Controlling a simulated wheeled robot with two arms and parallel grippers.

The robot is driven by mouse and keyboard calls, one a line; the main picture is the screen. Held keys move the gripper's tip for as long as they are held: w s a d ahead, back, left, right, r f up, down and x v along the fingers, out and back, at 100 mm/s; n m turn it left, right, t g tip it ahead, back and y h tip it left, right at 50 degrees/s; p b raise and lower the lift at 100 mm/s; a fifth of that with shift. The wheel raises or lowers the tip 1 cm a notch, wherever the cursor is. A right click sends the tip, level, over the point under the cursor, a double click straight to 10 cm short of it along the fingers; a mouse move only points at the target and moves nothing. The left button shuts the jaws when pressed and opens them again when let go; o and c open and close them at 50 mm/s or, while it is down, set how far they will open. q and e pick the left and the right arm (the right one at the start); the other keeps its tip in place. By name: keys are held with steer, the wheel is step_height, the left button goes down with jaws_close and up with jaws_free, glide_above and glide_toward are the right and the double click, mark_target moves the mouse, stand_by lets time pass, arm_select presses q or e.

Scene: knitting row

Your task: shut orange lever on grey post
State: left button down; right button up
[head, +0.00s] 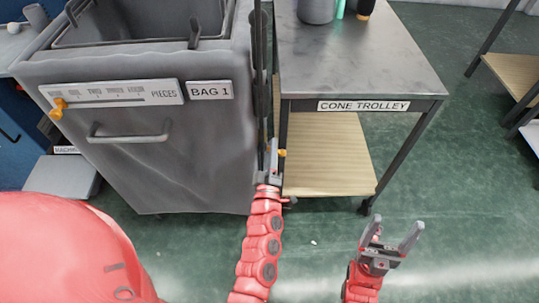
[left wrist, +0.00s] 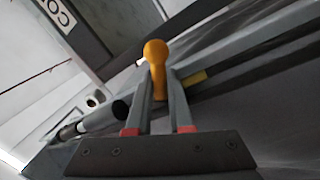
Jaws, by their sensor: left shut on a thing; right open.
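The orange lever (left wrist: 155,62) has a round knob and stands between the fingertips of my left gripper (left wrist: 160,82) in the left wrist view. The gripper is shut on it. In the head view only a small orange bit of the lever (head: 282,153) shows beside my left gripper (head: 272,158). A dark grey upright post (head: 260,75) rises just above that gripper, between the bag unit and the trolley. How far the lever is turned cannot be told. My right gripper (head: 391,239) is open and empty, low over the floor at right.
The grey bag unit (head: 190,160), labelled BAG 1, stands left of the post with another small orange knob (head: 58,108) on its front scale. The cone trolley (head: 365,70) stands close on the right, with a wooden lower shelf (head: 325,160). Green floor (head: 450,170) is clear at right.

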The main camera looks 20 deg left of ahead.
arm_select(q)
steer(key=n, duration=0.1)
steer(key=n+b, duration=0.1)
steer(key=n, duration=0.1)
steer(key=shift+w+d+r+y+b, duration=0.1)
steer(key=shift+r+y+b, duration=0.15)
steer(key=shift+y+b, duration=0.15)
steer(key=shift+r+n+y+b, duration=0.25)
steer(key=shift+n+b, duration=0.2)
steer(key=shift+n, duration=0.45)
steer(key=shift+r+n+y+b, duration=0.25)
steer(key=shift+n+b, duration=0.2)
steer(key=shift+n, duration=0.45)
steer(key=c, duration=1.1)
jaws_free()
steer(key=shift+d+f, duration=0.1)
